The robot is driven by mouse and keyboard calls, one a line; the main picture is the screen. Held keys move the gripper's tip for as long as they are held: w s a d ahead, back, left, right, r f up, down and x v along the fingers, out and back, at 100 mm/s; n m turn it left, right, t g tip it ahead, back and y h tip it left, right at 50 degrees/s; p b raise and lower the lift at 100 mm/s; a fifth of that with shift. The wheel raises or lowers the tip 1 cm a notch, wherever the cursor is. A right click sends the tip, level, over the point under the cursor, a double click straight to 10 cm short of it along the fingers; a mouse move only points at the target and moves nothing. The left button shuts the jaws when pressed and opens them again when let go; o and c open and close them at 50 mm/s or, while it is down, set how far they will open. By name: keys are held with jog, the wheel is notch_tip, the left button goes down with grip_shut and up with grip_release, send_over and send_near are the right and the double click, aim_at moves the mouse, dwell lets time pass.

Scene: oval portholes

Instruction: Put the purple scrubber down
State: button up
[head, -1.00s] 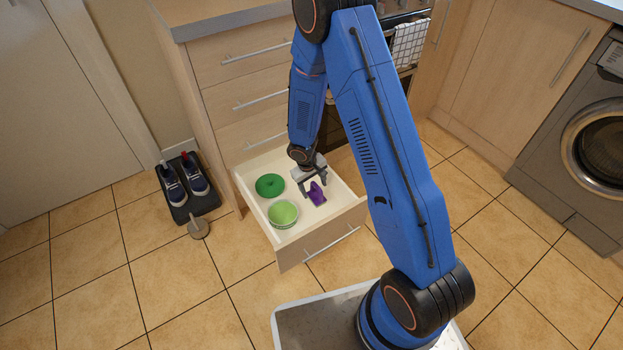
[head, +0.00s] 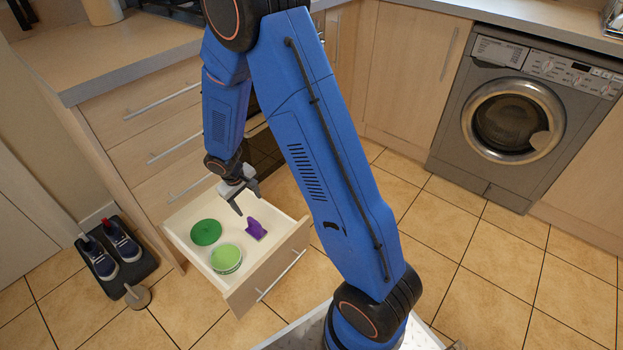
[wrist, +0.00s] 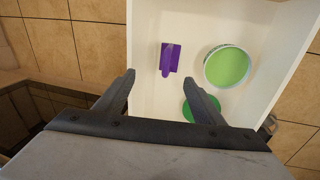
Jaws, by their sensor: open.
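The purple scrubber (head: 256,229) lies on the floor of the open drawer (head: 262,275), towards its right side. It also shows in the wrist view (wrist: 170,59), lying ahead of my fingertips and apart from them. My gripper (head: 248,208) is open and empty, just above the drawer and the scrubber. In the wrist view my gripper (wrist: 160,82) has its two fingers spread wide with nothing between them.
A green bowl (head: 226,258) and a dark green round item (head: 206,232) share the drawer, left of the scrubber. Shoes on a dark mat (head: 139,268) and a round doorstop-like object (head: 138,296) are on the floor at left. A washing machine (head: 513,120) stands at right.

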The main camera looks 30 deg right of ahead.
jog(key=s+d+r+m+t, duration=0.15)
jog(key=s+r, duration=0.25)
jog(key=r, duration=0.4)
jog(key=s+d+r, duration=0.3)
jog(key=s+r, duration=0.1)
jog(key=r, duration=0.4)
jog(key=s+d+r+m, duration=0.15)
jog(key=s+r, duration=0.25)
jog(key=r, duration=0.4)
jog(key=s+d+r+t+y, duration=0.1)
jog(key=s+r, duration=0.4)
jog(key=s, duration=0.5)
jog(key=s+r+t+y, duration=0.1)
jog(key=s+r, duration=0.4)
jog(key=s, duration=0.5)
jog(key=shift+d+r, duration=0.4)
jog(key=shift+o, duration=0.5)
jog(key=shift+s, duration=0.1)
